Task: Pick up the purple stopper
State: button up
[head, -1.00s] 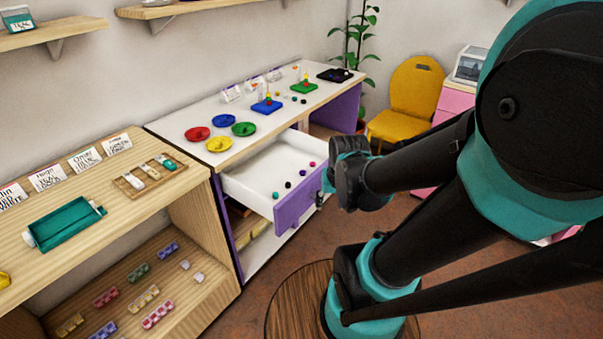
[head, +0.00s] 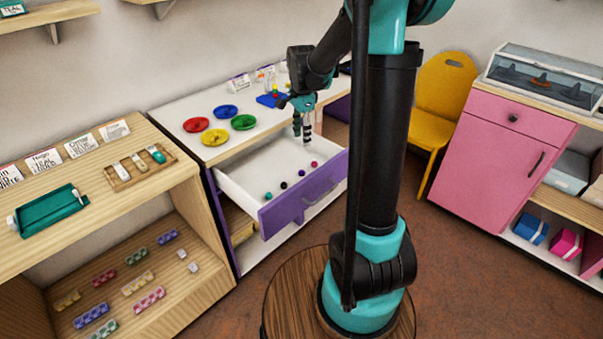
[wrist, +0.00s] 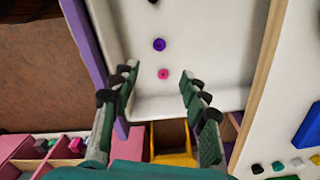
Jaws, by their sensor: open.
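The purple stopper (wrist: 159,44) is a small ringed disc lying on the white floor of the open drawer (wrist: 205,60). It also shows in the head view (head: 301,172), in a row behind the drawer's purple front. A pink stopper (wrist: 163,74) lies close to it, nearer my gripper in the wrist view. My gripper (wrist: 160,82) is open and empty, its two fingers spread above the drawer with the pink stopper showing between the tips and the purple one just beyond. In the head view, my gripper (head: 303,135) points down over the drawer's right end.
A black stopper (head: 284,185) and a teal stopper (head: 268,196) lie farther left in the drawer. The drawer walls and purple front (head: 305,196) bound the space. Coloured dishes, such as the green one (head: 243,122), and a blue board (head: 270,100) stand on the white top.

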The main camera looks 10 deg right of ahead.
send_over(302, 173)
notch_tip(302, 173, down, 9)
jog(key=shift+r, duration=0.1)
jog(key=shift+s+a+f, duration=0.1)
jog(key=shift+f, duration=1.4)
jog(key=shift+s+a+f, duration=0.1)
jog(key=shift+f, duration=1.35)
jog(key=shift+c, duration=0.4)
jog(key=c, duration=0.7)
